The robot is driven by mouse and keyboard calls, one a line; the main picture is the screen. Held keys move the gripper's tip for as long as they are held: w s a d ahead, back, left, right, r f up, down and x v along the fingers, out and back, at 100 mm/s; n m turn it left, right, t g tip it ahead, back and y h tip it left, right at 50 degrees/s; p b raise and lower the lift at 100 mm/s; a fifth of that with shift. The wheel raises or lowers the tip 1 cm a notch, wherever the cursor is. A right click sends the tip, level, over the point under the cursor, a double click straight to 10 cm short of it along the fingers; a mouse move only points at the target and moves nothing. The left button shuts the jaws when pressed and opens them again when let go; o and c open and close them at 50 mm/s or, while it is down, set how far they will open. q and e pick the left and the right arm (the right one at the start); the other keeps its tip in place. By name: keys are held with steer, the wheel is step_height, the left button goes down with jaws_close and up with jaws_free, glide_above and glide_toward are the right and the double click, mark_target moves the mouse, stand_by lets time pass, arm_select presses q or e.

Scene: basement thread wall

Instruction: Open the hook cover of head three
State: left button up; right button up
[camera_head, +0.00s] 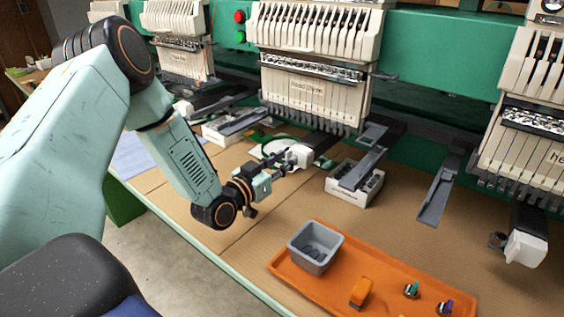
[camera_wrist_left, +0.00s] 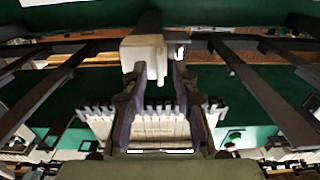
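Head three (camera_head: 312,95), a cream embroidery head with a row of needles and a faint printed label, stands at the middle of the head view. Its hook cover (camera_head: 300,155) is a small white block on the arm end below the needles. It also shows as a cream block (camera_wrist_left: 143,52) in the left wrist view. My left gripper (camera_head: 284,158) reaches it from the front left. In the wrist view its two fingers (camera_wrist_left: 158,78) are apart, with the cover's lower part at or between their tips. Contact cannot be told. My right gripper is not in view.
A white box of dark parts (camera_head: 352,190) stands right of the cover, near grey brackets (camera_head: 362,168). An orange tray (camera_head: 330,290) with a grey bin (camera_head: 315,247) lies in front. Another white hook cover (camera_head: 526,246) is at the right. Cardboard-brown table between is clear.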

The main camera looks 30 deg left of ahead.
arm_select(q)
steer(key=shift+w+f, duration=0.1)
steer(key=shift+w, duration=0.05)
steer(key=shift+c, duration=0.9)
steer(key=shift+s, duration=0.2)
jaws_close()
steer(key=shift+w, duration=0.1)
